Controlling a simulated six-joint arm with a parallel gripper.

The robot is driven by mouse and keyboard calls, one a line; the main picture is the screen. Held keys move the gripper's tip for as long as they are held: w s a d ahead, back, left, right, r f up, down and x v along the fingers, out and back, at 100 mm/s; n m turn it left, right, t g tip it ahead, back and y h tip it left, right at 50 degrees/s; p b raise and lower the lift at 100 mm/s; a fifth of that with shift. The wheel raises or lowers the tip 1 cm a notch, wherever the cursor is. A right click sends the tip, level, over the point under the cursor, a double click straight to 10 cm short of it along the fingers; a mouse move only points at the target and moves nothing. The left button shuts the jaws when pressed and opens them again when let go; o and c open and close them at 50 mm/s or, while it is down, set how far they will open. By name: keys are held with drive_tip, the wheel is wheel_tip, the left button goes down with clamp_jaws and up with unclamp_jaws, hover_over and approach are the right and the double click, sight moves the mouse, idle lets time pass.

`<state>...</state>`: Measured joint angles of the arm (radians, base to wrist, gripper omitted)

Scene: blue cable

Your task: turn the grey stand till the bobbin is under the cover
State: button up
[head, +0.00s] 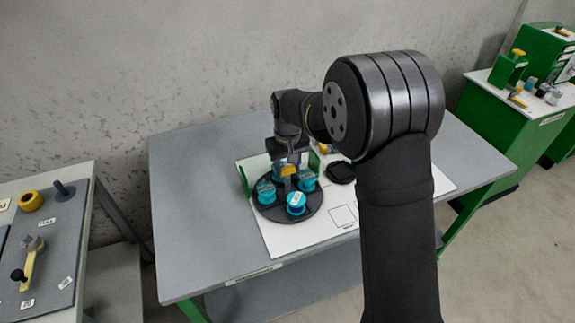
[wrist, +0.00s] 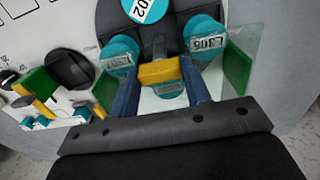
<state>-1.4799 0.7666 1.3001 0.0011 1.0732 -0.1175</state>
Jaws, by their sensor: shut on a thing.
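The grey stand (head: 270,212) is a dark round turntable on a white sheet, carrying several teal bobbins. A labelled bobbin (head: 296,203) sits at its front, and others (wrist: 204,37) show near my fingers in the wrist view. My gripper (wrist: 161,82) is shut on a yellow block (wrist: 158,73) over the stand; a grey post stands just beyond it. Green upright panels (wrist: 237,68) with what looks like clear sheet between them flank my fingers; they seem to be the cover. Another teal bobbin (wrist: 168,90) shows partly below the yellow block. My gripper hides much of the stand's far side.
A black round dish (head: 340,172) lies right of the stand. Small green and yellow items (wrist: 32,97) stand beside the cover. The grey table (head: 190,215) is clear at left. A side bench (head: 60,240) and green cabinets (head: 530,95) stand apart.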

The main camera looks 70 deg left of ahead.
drive_tip(key=shift+n, duration=8.9)
drive_tip(key=o, duration=1.4)
